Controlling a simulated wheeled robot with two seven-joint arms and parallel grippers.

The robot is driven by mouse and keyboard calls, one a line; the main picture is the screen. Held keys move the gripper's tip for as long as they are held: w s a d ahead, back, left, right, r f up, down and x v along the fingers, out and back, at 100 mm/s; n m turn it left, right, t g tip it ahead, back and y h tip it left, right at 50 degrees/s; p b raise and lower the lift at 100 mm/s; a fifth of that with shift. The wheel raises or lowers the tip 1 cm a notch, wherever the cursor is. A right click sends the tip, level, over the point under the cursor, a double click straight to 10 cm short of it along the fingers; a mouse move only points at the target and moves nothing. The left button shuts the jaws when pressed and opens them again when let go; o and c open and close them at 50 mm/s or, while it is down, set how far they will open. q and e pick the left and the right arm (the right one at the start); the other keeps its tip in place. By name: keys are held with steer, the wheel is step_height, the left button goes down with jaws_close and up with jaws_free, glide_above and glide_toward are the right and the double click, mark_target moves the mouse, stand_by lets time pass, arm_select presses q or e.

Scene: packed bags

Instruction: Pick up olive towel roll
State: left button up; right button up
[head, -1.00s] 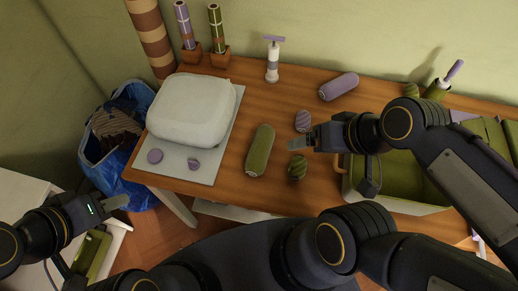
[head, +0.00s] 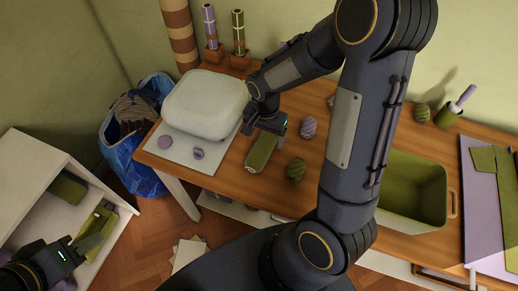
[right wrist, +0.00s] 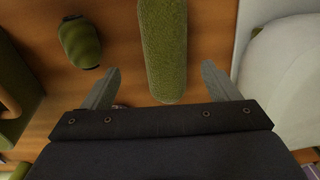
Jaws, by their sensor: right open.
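The olive towel roll (head: 262,150) lies on the wooden table (head: 225,179), right of the white rounded case. Its far end is hidden under my right gripper (head: 266,128). In the right wrist view the fuzzy olive roll (right wrist: 163,45) runs from the top edge down between the two fingers of my right gripper (right wrist: 160,66). The fingers are apart, one on each side, with visible gaps to the roll. My left gripper (head: 98,236) is at the lower left, away from the table, near the white shelf; its finger opening is unclear.
The white case (head: 203,100) stands close left of the roll. A striped olive ball (head: 295,170) and a purple one (head: 308,127) lie to its right. An olive-lined bin (head: 412,190) is further right. A blue bag (head: 125,160) is left of the table.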

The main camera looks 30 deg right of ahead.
mark_target(262, 144)
steer(key=f, duration=0.4)
steer(key=w+f+p, duration=0.1)
steer(key=f, duration=0.1)
steer(key=shift+a+f, duration=0.1)
steer(key=shift+f, duration=0.05)
steer(key=shift+s, duration=0.1)
steer(key=c, duration=1.1)
steer(key=shift+c, duration=0.2)
